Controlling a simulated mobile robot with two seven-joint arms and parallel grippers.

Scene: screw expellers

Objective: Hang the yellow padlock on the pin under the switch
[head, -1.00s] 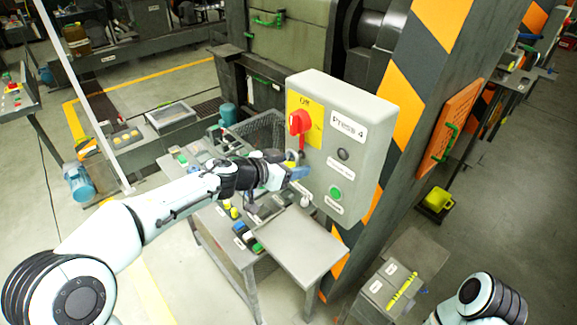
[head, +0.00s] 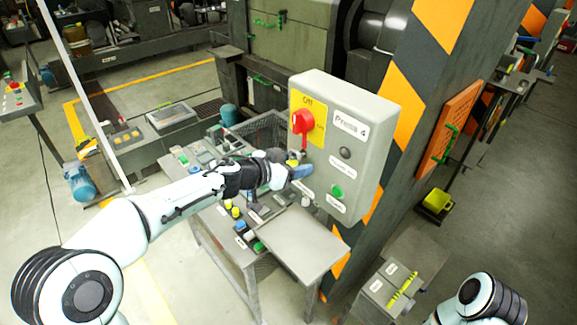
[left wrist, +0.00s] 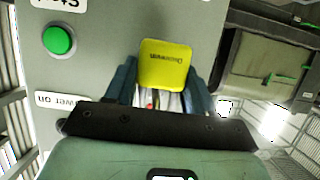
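The yellow padlock (left wrist: 164,66) shows in the left wrist view between the two blue fingers of my left gripper (left wrist: 162,88), which is shut on it. Its printed face appears upside down in that view. Its shackle is not clear. In the head view my left gripper (head: 302,172) is close to the front of the grey switch box (head: 362,160), just below the red switch (head: 302,122). The padlock cannot be made out there. The pin under the switch is too small or hidden to tell, so I cannot tell whether the padlock touches it. My right gripper is out of view.
The box carries a green button (head: 337,191) and a dark button (head: 345,153) right of my left gripper. A striped pillar (head: 400,85) stands behind the box. Below is a grey table (head: 300,243) with several padlocks and small items.

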